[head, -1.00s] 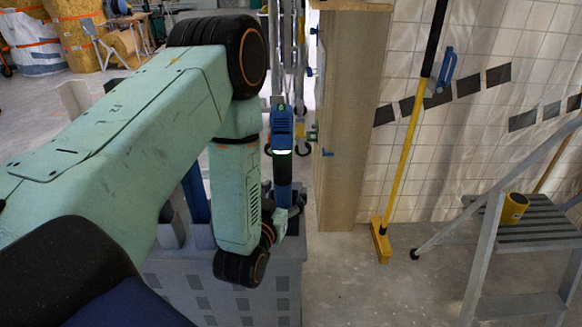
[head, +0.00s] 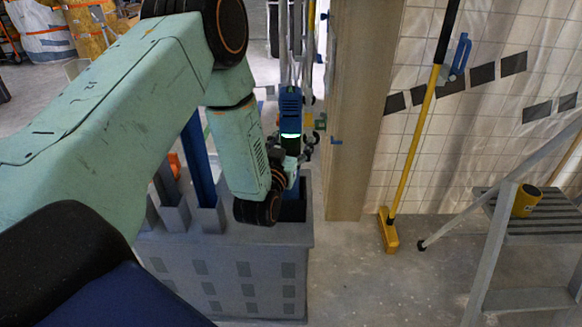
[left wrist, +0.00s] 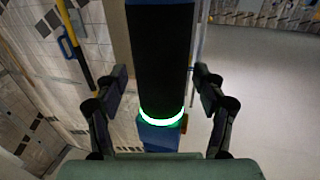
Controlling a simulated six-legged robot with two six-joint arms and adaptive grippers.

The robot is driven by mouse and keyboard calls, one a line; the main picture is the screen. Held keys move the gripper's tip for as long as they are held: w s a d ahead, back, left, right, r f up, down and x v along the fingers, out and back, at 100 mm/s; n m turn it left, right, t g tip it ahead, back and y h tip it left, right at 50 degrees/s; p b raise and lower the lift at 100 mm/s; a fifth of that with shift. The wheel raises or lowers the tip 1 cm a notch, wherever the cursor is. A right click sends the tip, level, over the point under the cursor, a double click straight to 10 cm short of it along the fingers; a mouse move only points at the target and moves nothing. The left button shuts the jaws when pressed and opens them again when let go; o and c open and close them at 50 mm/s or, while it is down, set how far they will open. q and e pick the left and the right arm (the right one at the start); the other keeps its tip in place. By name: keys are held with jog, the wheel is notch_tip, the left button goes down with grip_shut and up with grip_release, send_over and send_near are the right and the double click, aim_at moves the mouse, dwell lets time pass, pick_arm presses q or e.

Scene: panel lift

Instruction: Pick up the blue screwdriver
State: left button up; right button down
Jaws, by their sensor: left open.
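The blue screwdriver (head: 290,108) stands upright over a grey bin in the head view. It has a blue top, a glowing green ring and a black grip. In the left wrist view the screwdriver (left wrist: 161,65) appears upside down, its black grip filling the middle. My left gripper (head: 296,160) is at the grip, below the green ring. In the left wrist view my left gripper (left wrist: 160,112) is open, one finger on each side of the screwdriver, with gaps on both sides. The screwdriver's lower end is hidden. My right gripper is not in view.
The grey bin (head: 225,275) has open compartments; a blue bar (head: 197,155) stands in one. A wooden post (head: 358,110) rises close right of the screwdriver. A yellow broom (head: 410,150) leans on the tiled wall. A stepladder (head: 500,240) stands at the right.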

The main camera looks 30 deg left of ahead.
pick_arm(q)
jog(key=shift+s+a+r, duration=0.1)
jog(key=shift+c, duration=0.5)
grip_shut()
jog(key=shift+r, duration=0.1)
dwell(0.3)
